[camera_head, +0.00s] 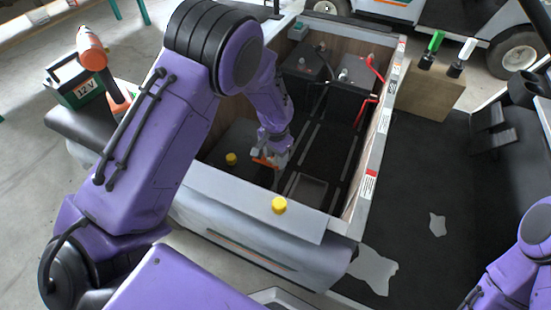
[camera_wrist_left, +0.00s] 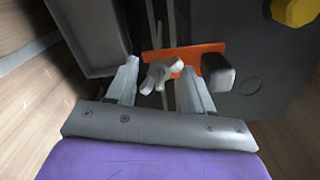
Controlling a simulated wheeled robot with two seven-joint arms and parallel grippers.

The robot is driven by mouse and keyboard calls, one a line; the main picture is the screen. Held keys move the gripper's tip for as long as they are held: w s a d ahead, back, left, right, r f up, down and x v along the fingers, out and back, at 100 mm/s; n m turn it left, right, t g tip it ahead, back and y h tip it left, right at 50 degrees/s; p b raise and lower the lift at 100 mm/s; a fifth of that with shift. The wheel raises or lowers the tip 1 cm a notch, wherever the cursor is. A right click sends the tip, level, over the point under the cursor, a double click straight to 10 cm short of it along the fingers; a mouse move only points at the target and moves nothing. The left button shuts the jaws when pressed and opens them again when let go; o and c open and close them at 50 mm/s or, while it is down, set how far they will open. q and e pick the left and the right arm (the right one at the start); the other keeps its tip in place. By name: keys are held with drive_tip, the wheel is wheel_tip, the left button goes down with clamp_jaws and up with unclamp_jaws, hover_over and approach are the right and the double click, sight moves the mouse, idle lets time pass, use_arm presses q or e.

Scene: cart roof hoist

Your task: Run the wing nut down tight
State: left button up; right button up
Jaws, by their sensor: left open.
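The wing nut (camera_wrist_left: 163,71) is pale and shows in the left wrist view at an orange bar (camera_wrist_left: 203,54). My left gripper (camera_wrist_left: 158,66) is open, with one finger on each side of the wing nut; I cannot tell whether either finger touches it. In the head view my left gripper (camera_head: 274,156) reaches down into the open bay of the cart, at the orange bar (camera_head: 264,162). The wing nut cannot be made out there. My right gripper is out of view; only part of the right arm shows at the lower right.
Wood-lined bay walls (camera_wrist_left: 25,90) stand close around my left gripper. Yellow caps sit in the bay (camera_head: 231,159) and on its front ledge (camera_head: 279,205). Dark batteries (camera_head: 350,75) with red cables stand at the back. A green 12V box (camera_head: 78,88) is at the left.

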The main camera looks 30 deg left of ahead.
use_arm(q)
drive_tip(key=shift+f, duration=0.2)
clamp_jaws()
drive_tip(key=n+p, duration=0.1)
drive_tip(key=p, duration=0.2)
drive_tip(key=n+p, duration=0.2)
drive_tip(key=p, duration=0.1)
drive_tip(key=shift+s+r, duration=0.1)
drive_tip(key=shift+r, duration=0.2)
drive_tip(key=shift+f+n, duration=0.3)
unclamp_jaws()
drive_tip(key=shift+r, duration=0.1)
wheel_tip(320, 180, up, 10)
drive_tip(key=shift+r+p, duration=0.2)
drive_tip(key=shift+p, duration=0.55)
